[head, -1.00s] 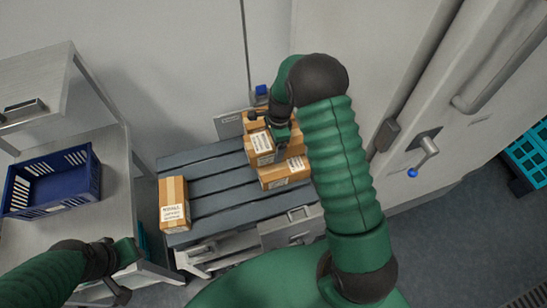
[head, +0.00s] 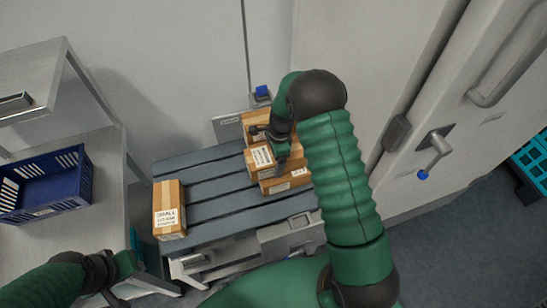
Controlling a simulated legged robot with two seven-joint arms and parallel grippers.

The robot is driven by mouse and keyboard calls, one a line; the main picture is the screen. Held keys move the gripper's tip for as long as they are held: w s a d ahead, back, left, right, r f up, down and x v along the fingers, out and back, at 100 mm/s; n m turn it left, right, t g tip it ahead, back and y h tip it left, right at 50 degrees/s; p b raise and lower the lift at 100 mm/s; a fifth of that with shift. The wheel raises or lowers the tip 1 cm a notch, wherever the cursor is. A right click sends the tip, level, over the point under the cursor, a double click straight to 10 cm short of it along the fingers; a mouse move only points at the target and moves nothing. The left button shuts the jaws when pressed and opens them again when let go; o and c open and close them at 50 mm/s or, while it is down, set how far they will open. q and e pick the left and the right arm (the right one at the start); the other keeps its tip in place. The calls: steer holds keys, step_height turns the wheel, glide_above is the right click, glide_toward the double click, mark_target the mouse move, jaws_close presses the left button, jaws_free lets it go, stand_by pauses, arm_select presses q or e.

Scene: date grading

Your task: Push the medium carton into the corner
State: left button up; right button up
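Several brown taped cartons stand on a grey slatted platform (head: 205,185). One carton (head: 168,211) at its left edge has a label that seems to read SMALL. At the right end, a carton with a white label (head: 261,158), another in front of it (head: 287,182) and one behind (head: 256,119) stand close together. I cannot read which is the medium carton. My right gripper (head: 282,152) points down at this group, close against the labelled carton; its arm hides part of the group, and its fingers are unclear. My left gripper (head: 126,266) is low at the left, away from the cartons.
A blue crate (head: 45,185) rests on a metal shelf unit (head: 108,150) at the left. A wall stands behind the platform, and a pale door with a handle (head: 437,147) is at the right. The middle of the platform is clear.

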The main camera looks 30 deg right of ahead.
steer(key=shift+f, duration=0.35)
stand_by(0.5)
steer(key=o, duration=2)
steer(key=shift+c, duration=0.2)
